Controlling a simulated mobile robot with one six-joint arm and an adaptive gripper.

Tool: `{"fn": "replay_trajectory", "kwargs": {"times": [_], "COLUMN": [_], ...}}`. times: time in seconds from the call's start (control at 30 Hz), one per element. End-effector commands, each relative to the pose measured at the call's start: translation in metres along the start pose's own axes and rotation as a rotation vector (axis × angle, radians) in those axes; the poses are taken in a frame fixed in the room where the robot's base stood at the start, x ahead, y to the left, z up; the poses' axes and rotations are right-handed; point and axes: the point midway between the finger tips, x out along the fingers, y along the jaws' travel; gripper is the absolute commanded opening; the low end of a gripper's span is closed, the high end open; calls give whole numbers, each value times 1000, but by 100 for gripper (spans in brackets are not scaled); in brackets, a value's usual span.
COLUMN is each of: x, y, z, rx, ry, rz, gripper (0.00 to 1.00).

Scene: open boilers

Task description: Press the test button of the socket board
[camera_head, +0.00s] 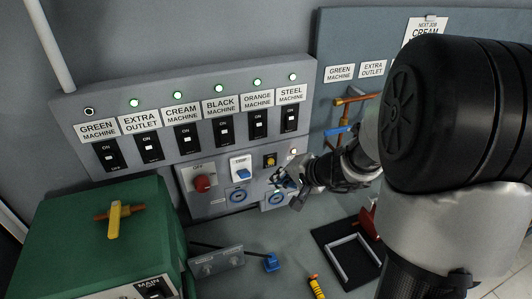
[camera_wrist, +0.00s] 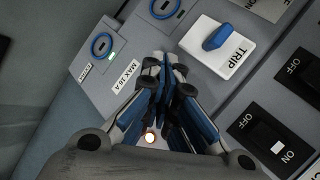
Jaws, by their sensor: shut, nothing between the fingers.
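The socket board (camera_head: 209,202) is the grey panel below the row of switches. It carries a small button with a yellow surround (camera_head: 270,160), likely the test button, though I cannot read a label for it. A white TRIP breaker with a blue lever (camera_head: 241,170) sits left of it and shows in the wrist view (camera_wrist: 219,43). My gripper (camera_head: 282,180) is shut and empty, just in front of the board, slightly below and right of the yellow button. In the wrist view my gripper (camera_wrist: 165,66) covers that button; I cannot tell whether it touches the board.
A red knob (camera_head: 202,184) and blue round sockets (camera_head: 238,195) are on the board. Black switches (camera_head: 188,138) line the panel above. A green box (camera_head: 95,240) stands at left. A blue plug (camera_head: 271,262) and a yellow-handled tool (camera_head: 316,287) lie on the bench.

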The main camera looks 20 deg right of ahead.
Motion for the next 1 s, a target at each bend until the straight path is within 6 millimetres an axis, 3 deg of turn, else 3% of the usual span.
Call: {"fn": "replay_trajectory", "kwargs": {"times": [0.3,1.0], "x": [17,18], "y": [-12,-13], "z": [-12,-13], "rx": [-1,0], "ry": [0,1], "rz": [0,0], "gripper": [0,0]}}
